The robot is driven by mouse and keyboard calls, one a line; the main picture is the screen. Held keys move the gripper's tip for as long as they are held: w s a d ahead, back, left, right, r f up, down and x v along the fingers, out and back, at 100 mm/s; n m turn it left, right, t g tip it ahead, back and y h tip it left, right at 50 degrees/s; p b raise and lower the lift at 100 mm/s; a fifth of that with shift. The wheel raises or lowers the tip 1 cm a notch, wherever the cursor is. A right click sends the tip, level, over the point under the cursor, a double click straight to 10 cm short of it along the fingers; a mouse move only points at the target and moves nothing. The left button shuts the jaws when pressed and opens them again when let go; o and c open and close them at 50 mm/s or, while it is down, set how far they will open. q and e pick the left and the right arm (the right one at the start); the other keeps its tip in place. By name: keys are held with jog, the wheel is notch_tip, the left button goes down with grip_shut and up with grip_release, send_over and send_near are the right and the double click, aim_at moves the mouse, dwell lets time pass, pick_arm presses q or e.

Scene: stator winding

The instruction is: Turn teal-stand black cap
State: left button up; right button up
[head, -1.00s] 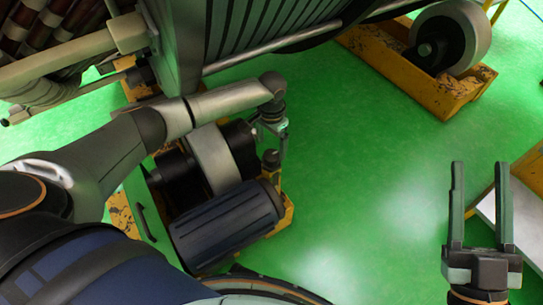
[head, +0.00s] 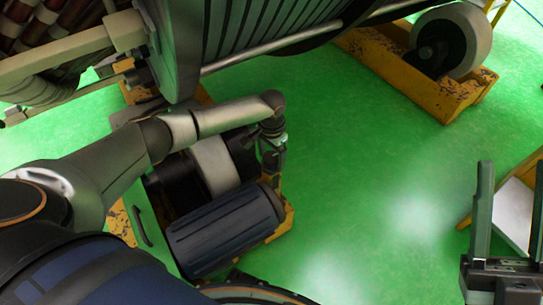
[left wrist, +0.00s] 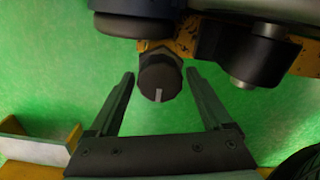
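The black cap (left wrist: 160,78) is a dark faceted knob with a pale line on its face, pointing downward in the left wrist view. My left gripper (left wrist: 160,72) is open, with one finger on each side of the cap and green gaps between fingers and cap. In the head view my left gripper (head: 270,160) is at the right end of the roller unit and hides the cap. A teal-green panel (head: 149,222) with a dark handle forms the unit's left side. My right gripper (head: 512,170) is open and empty at the right.
A ribbed dark cylinder (head: 225,230) and a pale roller (head: 214,165) are close to my left gripper. The large stator (head: 270,25) hangs above. A yellow stand with a wheel (head: 455,100) is at the upper right. Green floor (head: 370,190) is clear between.

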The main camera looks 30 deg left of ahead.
pick_arm(q)
jog(key=c, duration=1.2)
jog(key=shift+o, duration=0.2)
